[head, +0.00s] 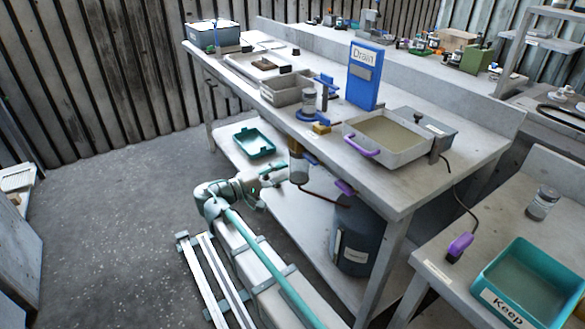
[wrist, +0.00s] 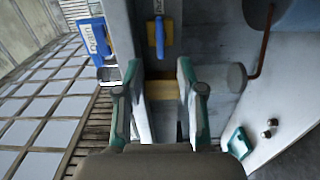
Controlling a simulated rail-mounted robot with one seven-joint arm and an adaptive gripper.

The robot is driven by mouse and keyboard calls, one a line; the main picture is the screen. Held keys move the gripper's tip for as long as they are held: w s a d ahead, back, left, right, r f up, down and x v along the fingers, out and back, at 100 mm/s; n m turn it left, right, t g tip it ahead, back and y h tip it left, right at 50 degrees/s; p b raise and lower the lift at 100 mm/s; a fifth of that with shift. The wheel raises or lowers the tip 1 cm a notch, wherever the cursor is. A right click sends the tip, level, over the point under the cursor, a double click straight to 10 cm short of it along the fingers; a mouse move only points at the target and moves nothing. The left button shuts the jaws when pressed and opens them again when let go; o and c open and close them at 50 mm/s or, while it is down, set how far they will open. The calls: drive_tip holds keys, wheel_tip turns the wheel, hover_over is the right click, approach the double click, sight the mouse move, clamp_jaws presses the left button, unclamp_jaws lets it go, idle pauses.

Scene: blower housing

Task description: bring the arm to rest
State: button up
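My gripper (head: 273,174) is beside the near long side of the workbench, below its top and above the lower shelf, in the head view. In the wrist view my gripper (wrist: 159,84) has its two green-and-grey fingers apart, with nothing seen held between them. A yellow-brass piece (wrist: 161,89) shows in the gap, apparently beyond the fingers; I cannot tell how far. My arm is folded low over its rail.
The workbench (head: 405,195) carries a blue Drain sign (head: 365,76) and a basin with a purple handle (head: 361,146). A hanging cylinder (head: 298,167) is close to my gripper. A dark canister (head: 352,240) and teal tray (head: 254,142) sit below.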

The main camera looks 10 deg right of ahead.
drive_tip(key=shift+v, duration=0.75)
drive_tip(key=s+d+f+g+y, duration=0.1)
drive_tip(key=s+f+g+y, duration=0.2)
drive_tip(key=f, duration=0.7)
drive_tip(key=s+d+f+n+g+y, duration=0.1)
drive_tip(key=s+d+f+y, duration=0.3)
drive_tip(key=f, duration=0.6)
drive_tip(key=s+a+f+g+y, duration=0.15)
drive_tip(key=s+f, duration=0.35)
drive_tip(key=f, duration=0.6)
drive_tip(key=s+d+f+g+y, duration=0.3)
drive_tip(key=s+f+g, duration=0.1)
drive_tip(key=s+f, duration=0.65)
drive_tip(key=s+d+f+m+g+y, duration=0.15)
drive_tip(key=s+f, duration=0.25)
drive_tip(key=s, duration=0.5)
drive_tip(key=s+d+f+m+g+y, duration=0.1)
drive_tip(key=s+f+m+g+y, duration=0.15)
drive_tip(key=s, duration=0.65)
drive_tip(key=s+d+f+m+g+y, duration=0.15)
drive_tip(key=s+f, duration=0.25)
drive_tip(key=s, duration=0.5)
wheel_tip(320, 180, up, 15)
drive_tip(key=w+p, duration=0.1)
drive_tip(key=p, duration=1.5)
drive_tip(key=shift+w+d+f+t+h, duration=0.2)
drive_tip(key=shift+w+t+h, duration=0.1)
drive_tip(key=shift+t, duration=0.1)
